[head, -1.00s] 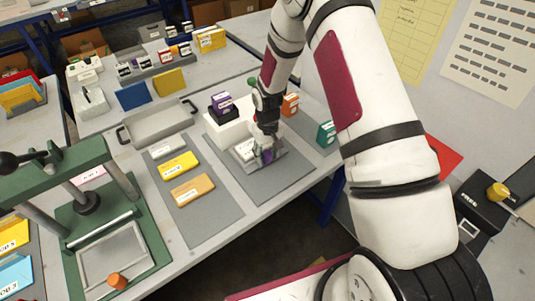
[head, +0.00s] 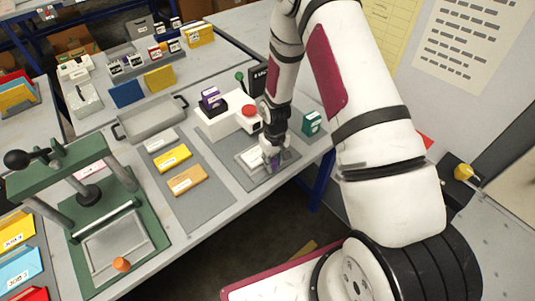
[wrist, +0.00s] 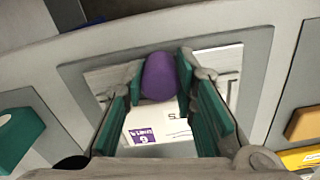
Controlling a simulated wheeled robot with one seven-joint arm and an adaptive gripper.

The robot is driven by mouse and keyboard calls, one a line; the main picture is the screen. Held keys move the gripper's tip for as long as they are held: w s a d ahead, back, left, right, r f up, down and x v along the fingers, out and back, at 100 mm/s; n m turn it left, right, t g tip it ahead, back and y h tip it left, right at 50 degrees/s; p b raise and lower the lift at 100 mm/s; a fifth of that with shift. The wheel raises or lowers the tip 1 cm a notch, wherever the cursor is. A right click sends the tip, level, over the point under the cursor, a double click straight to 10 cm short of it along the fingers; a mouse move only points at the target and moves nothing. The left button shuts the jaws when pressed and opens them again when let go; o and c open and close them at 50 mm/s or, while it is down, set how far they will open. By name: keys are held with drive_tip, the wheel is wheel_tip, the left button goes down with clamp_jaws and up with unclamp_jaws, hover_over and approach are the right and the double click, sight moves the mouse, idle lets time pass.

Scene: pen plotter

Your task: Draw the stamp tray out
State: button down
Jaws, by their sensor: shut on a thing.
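The stamp tray (head: 247,160) is a flat, pale tray on a grey mat in front of a white machine (head: 225,122) with a red button. A purple knob (head: 275,161) shows at the tray's front end. In the wrist view the knob (wrist: 159,76) sits between the green-padded fingers of my gripper (wrist: 160,84). My gripper (head: 271,155) is shut on the knob from above. A white surface with a purple label (wrist: 143,137) shows between the fingers. My arm and fingers hide part of the tray.
A green box (head: 312,122) stands right of the tray. A grey mat with yellow (head: 172,158) and orange (head: 187,180) cards lies to the left. A green press (head: 90,205) stands at front left. The table's front edge is close beyond the knob.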

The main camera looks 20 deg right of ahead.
drive_tip(key=shift+s+d, duration=0.1)
drive_tip(key=shift+s, duration=0.25)
drive_tip(key=c, duration=1.3)
unclamp_jaws()
drive_tip(key=shift+w, duration=0.1)
drive_tip(key=shift+r, duration=0.3)
wheel_tip(320, 180, up, 11)
drive_tip(key=shift+r, duration=0.2)
